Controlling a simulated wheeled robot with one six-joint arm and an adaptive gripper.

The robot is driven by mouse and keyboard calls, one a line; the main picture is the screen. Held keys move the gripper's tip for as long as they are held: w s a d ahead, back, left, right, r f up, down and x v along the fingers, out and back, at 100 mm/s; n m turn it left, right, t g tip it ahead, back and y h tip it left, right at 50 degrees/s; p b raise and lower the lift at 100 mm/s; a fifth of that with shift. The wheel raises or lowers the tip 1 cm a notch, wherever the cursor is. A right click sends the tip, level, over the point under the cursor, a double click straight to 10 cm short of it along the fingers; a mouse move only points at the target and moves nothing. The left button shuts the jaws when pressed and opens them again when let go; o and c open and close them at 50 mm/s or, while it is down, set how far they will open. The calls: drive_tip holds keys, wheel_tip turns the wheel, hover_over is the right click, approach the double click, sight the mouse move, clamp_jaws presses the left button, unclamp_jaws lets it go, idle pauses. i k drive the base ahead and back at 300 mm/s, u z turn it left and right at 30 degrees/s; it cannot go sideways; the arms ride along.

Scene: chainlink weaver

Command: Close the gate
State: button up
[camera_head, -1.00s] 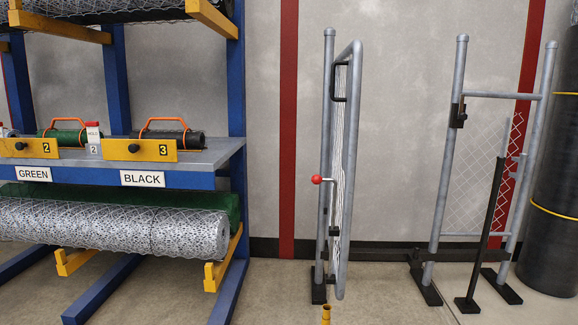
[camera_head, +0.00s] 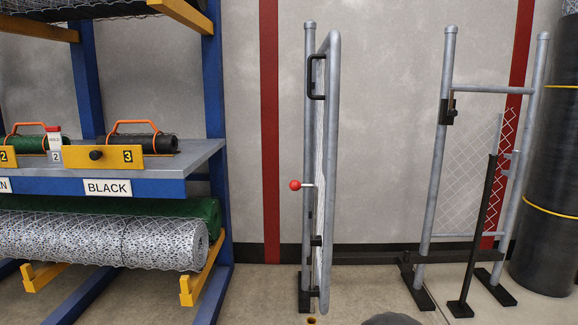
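The gate (camera_head: 333,170) is a grey tubular frame with chain-link mesh. It stands swung open, seen nearly edge-on, beside its grey post (camera_head: 309,120). A black pull handle (camera_head: 317,77) is near its top, and a lever with a red ball (camera_head: 295,185) sticks out to the left at mid height. To the right stands the other grey post (camera_head: 436,170) with a black latch catch (camera_head: 447,110). A wide gap lies between the gate and this post.
A blue rack (camera_head: 212,130) with mesh rolls (camera_head: 150,240) and a shelf stands at the left. A fixed mesh panel (camera_head: 470,170), a black brace (camera_head: 474,240) and dark rolls (camera_head: 550,160) are at the right. A low black bar (camera_head: 370,257) runs along the floor behind the gap.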

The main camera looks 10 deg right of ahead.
sight(331, 45)
drive_tip(key=z, duration=0.1)
drive_tip(key=i, duration=0.75)
drive_tip(key=u, duration=0.15)
drive_tip(key=k, duration=1.2)
drive_tip(key=u, duration=1.3)
drive_tip(key=i, duration=1)
drive_tip(key=z, duration=0.8)
drive_tip(key=i, duration=0.5)
drive_tip(key=z, duration=0.6)
